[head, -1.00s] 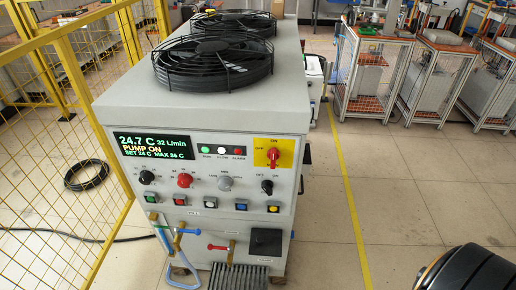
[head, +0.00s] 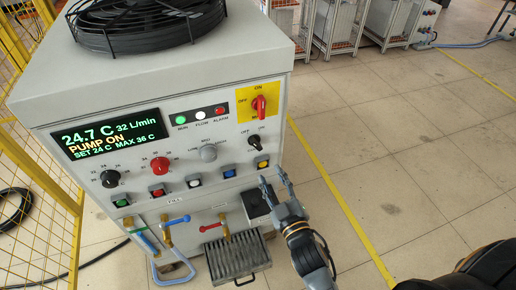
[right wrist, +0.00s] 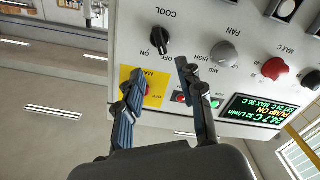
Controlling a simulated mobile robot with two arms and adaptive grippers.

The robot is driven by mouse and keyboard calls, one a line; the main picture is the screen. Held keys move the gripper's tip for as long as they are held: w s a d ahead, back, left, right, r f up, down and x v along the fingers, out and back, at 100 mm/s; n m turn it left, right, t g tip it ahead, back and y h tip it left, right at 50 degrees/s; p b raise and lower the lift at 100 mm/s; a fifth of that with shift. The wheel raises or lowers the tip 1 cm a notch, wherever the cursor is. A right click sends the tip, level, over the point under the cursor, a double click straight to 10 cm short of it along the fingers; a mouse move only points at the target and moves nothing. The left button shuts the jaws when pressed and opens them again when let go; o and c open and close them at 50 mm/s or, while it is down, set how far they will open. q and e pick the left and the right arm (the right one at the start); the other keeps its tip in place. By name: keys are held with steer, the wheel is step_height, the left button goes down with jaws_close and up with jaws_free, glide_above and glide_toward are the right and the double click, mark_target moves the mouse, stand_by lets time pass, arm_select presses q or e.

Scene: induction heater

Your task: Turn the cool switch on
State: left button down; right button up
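The cool switch is a black knob (head: 254,143) on the heater's front panel, right of the grey fan knob. It shows larger in the right wrist view (right wrist: 160,41), upside down, with COOL, OFF and ON printed around it. I cannot tell surely which mark it points to. My right gripper (head: 273,177) is open and empty, below and right of the cool switch in the head view. In the right wrist view its two fingertips (right wrist: 158,68) are spread, with the knob beyond the gap between them, apart from it. My left gripper is not in view.
A red rotary switch (head: 259,107) on a yellow plate sits just above the cool switch. A yellow push button (head: 262,163) lies below it. A black box (head: 255,205) and a finned tray (head: 236,255) stick out lower down.

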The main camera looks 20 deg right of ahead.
mark_target(257, 147)
steer(key=w, duration=0.8)
steer(key=w+p, duration=0.1)
steer(key=w, duration=0.2)
steer(key=shift+w+a, duration=0.25)
steer(key=shift+w, duration=0.15)
steer(key=shift+c, duration=0.2)
jaws_close()
